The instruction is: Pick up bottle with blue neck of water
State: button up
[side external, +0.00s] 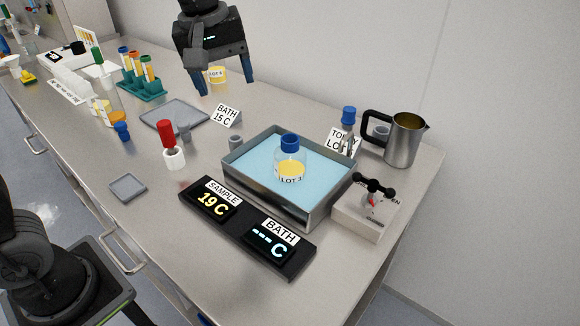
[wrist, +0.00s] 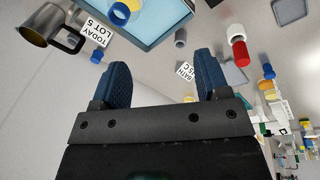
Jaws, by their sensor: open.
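A clear bottle with a blue neck (side external: 290,145), yellow contents and a LOT label stands in the light-blue water of a metal bath (side external: 232,180). In the wrist view, part of the blue-necked bottle (wrist: 121,12) shows at the top edge, inside the bath (wrist: 185,14). My gripper (side external: 224,82) is open and empty, high above the back of the bench, to the left of and behind the bath. In the wrist view its two blue fingers (wrist: 160,65) are spread apart with nothing between them.
A red-topped white piece (side external: 173,157) and tube rack (side external: 142,90) stand left.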

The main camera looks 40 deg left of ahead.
jog(key=w+d+f+n+g, duration=0.2)
jog(key=w+d+f+n, duration=0.15)
jog(key=w+n, duration=0.5)
jog(key=m, duration=0.1)
send_over(290, 140)
jog(key=s, duration=0.2)
jog(key=f, duration=0.5)
jog(key=d+f, duration=0.1)
jog(key=f, duration=0.1)
jog(key=shift+f, duration=0.3)
jog(key=shift+w+f, duration=0.2)
jog(key=shift+f, duration=1.25)
jog(key=shift+w+f, duration=0.15)
jog(key=shift+f, duration=1.3)
jog(key=shift+c, duration=0.3)
grip_shut()
